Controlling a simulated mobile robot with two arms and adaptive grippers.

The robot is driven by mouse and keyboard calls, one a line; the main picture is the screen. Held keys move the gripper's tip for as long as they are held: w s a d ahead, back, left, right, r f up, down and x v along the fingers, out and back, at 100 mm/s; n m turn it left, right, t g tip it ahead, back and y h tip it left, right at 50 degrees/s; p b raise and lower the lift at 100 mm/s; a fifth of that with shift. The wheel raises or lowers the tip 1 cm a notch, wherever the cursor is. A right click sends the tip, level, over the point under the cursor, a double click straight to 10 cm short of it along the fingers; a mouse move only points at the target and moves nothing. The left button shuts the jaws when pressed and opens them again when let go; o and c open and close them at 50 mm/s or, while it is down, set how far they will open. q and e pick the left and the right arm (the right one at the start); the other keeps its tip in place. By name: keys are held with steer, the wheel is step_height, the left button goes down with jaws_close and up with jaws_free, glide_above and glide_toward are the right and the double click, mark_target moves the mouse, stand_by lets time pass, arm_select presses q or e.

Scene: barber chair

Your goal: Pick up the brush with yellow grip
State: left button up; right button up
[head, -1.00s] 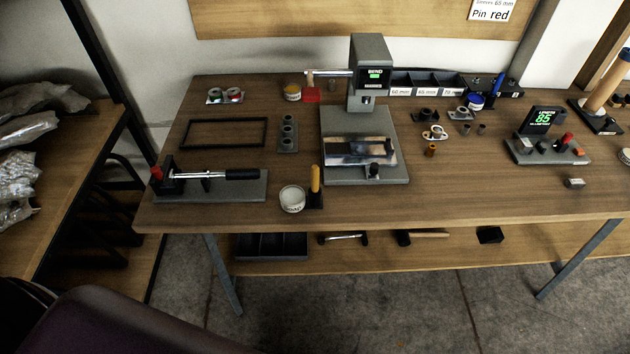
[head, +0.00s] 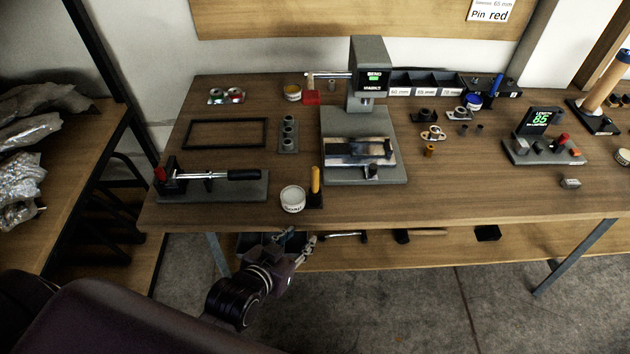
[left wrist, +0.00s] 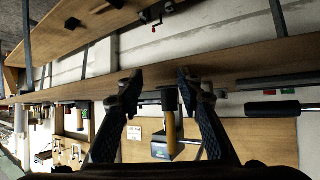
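The brush with the yellow grip (head: 315,180) stands upright at the table's front edge, its lower end in a small black base (head: 316,200). My left gripper (head: 298,239) is just in front of and below the table edge, a little left of the brush and apart from it. In the left wrist view, which looks upside down, the yellow grip (left wrist: 171,135) shows beyond and between the two spread fingers (left wrist: 157,76), with nothing held. My right gripper is in neither view.
A white jar (head: 292,200) stands close left of the brush. A lever tool on a grey plate (head: 235,188) lies further left. A grey press (head: 365,165) stands behind and right. The table's front edge (head: 400,222) lies between my gripper and the brush. A lower shelf (head: 450,248) runs underneath.

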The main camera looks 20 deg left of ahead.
mark_target(314, 180)
arm_select(q)
steer(key=w+r+t, duration=0.2)
steer(key=w+r, duration=0.1)
steer(key=w+r+t+p, duration=0.1)
steer(key=w+r+t, duration=0.1)
steer(key=w+r, duration=0.1)
steer(key=w+r+n+t+p, duration=0.1)
steer(key=w+r+t, duration=0.1)
steer(key=w, duration=0.3)
steer(key=shift+w+d+r+t+y, duration=0.1)
steer(key=shift+r+t+y, duration=0.25)
steer(key=shift+r, duration=0.35)
steer(key=shift+w+f, duration=0.15)
steer(key=shift+w, duration=0.45)
steer(key=shift+c, duration=0.6)
jaws_close()
